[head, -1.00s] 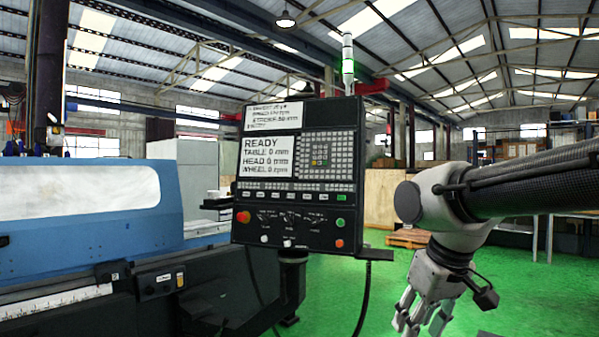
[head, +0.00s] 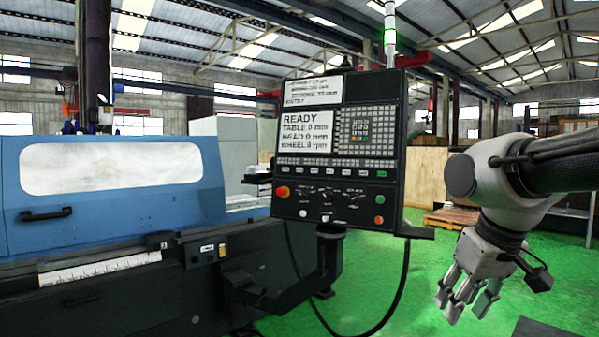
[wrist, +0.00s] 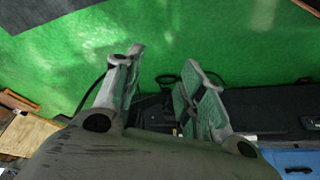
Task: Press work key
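The black control panel (head: 392,155) of the grinder stands in the middle of the head view, with a screen (head: 304,134) reading READY, TABLE 0 mm, HEAD 0 mm, WHEEL 0 rpm. Below the screen is a row of small keys (head: 333,172); their labels are too small to read, so I cannot tell which is the work key. My gripper (head: 462,305) hangs to the right of and below the panel, pointing down, apart from it. Its fingers are spread and empty. In the wrist view the fingers (wrist: 158,92) point over the green floor toward dark machine parts.
A red-orange knob (head: 283,192), a green button (head: 381,199) and an orange button (head: 378,220) sit on the panel's lower part. The blue grinder (head: 110,215) fills the left. A black cable (head: 402,290) hangs below the panel. Green floor is clear around my gripper.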

